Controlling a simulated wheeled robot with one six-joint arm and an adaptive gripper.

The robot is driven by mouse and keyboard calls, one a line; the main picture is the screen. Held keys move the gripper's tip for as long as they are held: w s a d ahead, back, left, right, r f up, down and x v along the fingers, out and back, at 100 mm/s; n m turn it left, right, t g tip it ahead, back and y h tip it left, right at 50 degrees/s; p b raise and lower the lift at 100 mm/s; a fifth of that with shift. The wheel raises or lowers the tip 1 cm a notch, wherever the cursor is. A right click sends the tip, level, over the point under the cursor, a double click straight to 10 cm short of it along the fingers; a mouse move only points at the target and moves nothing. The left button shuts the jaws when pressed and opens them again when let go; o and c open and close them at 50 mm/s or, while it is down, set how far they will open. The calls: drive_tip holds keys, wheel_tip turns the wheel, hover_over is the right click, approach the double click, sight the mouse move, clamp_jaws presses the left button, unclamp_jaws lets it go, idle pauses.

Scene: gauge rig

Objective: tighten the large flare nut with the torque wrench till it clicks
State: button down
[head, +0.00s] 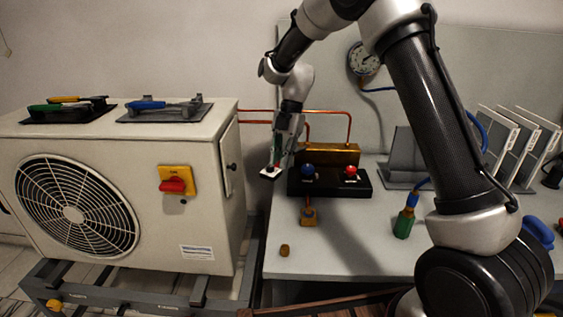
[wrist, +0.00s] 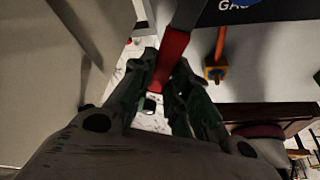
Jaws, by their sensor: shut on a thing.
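My gripper (head: 275,162) hangs between the outdoor unit and the gauge bench in the head view. In the wrist view my gripper (wrist: 163,72) is shut on a red handle (wrist: 171,52), with a dark grey part running up out of the picture. I take this for the torque wrench, but its head is not in view. A blue-handled tool (head: 147,105) and a tool with green and yellow handles (head: 62,102) lie in holders on the unit. I cannot make out the large flare nut; copper pipes (head: 335,113) run behind my gripper.
The outdoor unit (head: 130,150) stands left, with a red switch (head: 173,186). The bench front is mostly free.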

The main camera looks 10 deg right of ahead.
drive_tip(key=shift+r, duration=1.8)
